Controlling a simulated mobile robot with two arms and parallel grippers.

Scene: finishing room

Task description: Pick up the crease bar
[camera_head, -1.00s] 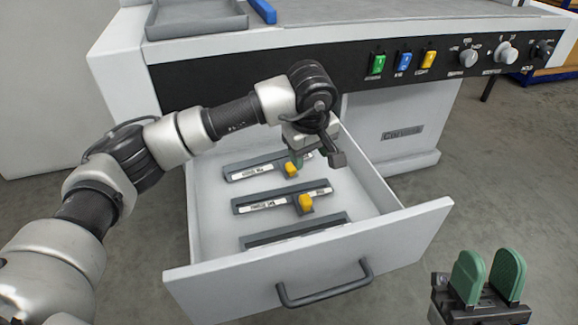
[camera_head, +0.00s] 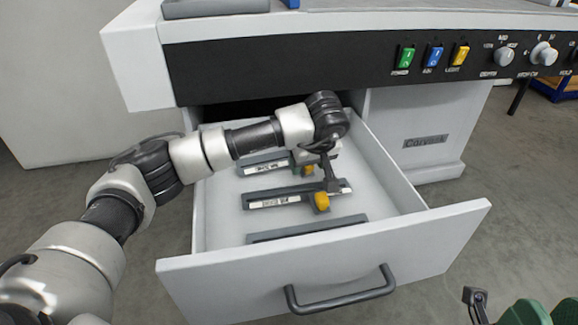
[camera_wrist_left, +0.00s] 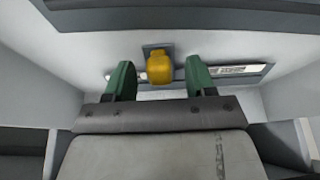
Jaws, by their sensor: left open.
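Grey labelled bars lie in the open drawer. A far bar (camera_head: 262,167) and a middle bar (camera_head: 275,200) have yellow knobs; a front bar (camera_head: 300,229) is partly hidden by the drawer front. I cannot read which is the crease bar.
The drawer front (camera_head: 330,262) has a dark handle (camera_head: 340,298). The machine's black panel (camera_head: 290,70) with switches and knobs stands above and behind the drawer. Grey floor (camera_head: 480,180) is clear at right.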

